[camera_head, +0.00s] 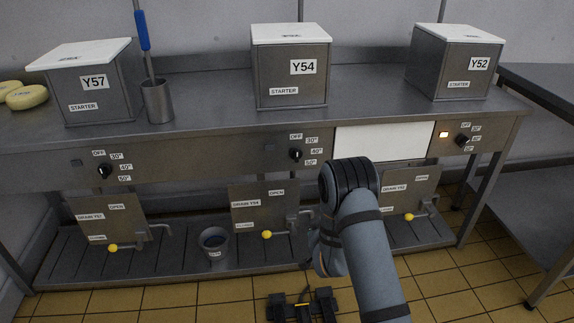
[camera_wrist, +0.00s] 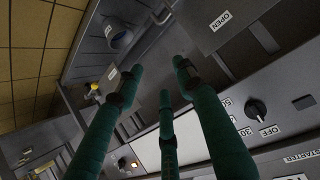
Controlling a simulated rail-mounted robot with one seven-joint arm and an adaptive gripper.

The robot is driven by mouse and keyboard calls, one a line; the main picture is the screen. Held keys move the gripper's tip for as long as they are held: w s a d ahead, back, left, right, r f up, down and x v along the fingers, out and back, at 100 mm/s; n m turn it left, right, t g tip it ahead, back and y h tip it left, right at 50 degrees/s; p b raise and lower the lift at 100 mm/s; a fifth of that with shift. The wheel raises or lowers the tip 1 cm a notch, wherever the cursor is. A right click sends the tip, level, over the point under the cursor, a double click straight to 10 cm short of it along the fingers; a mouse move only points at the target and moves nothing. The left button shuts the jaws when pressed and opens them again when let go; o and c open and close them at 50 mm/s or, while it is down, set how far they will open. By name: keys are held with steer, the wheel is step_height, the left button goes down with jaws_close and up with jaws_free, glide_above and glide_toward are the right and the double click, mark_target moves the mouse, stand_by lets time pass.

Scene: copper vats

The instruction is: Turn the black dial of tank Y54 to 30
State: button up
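Tank Y54 (camera_head: 290,75) is a steel box with a white lid at the middle of the bench in the head view. Its black dial (camera_head: 295,154) is on the front panel below, with labels OFF, 30°, 40° and 50° around it. In the wrist view, that dial (camera_wrist: 256,110) is right of my fingers, and its lamp (camera_wrist: 304,102) is dark. Its exact pointer direction is too small to tell. My gripper (camera_wrist: 160,76) has three green fingers, spread apart and empty, with no contact on the dial. In the head view, my arm hides the fingers.
Dials for Y57 (camera_head: 104,171) and Y52 (camera_head: 462,140) flank it; the Y52 lamp (camera_head: 443,134) is lit orange. Drain levers with yellow knobs (camera_head: 267,235) stick out below. A bucket (camera_head: 214,241) stands on the lower shelf. A side table (camera_head: 545,80) is at right.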

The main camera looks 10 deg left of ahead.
steer(key=w+a+r+n+t+y, duration=0.1)
steer(key=w+a+r+t+y, duration=0.2)
steer(key=r, duration=0.6)
steer(key=n+t+y, duration=0.1)
steer(key=t, duration=0.2)
glide_toward(299, 156)
steer(key=x, duration=0.8)
steer(key=shift+w+p, duration=0.1)
steer(key=shift+p, duration=0.2)
steer(key=shift+c, duration=0.5)
steer(key=c, duration=0.8)
jaws_close()
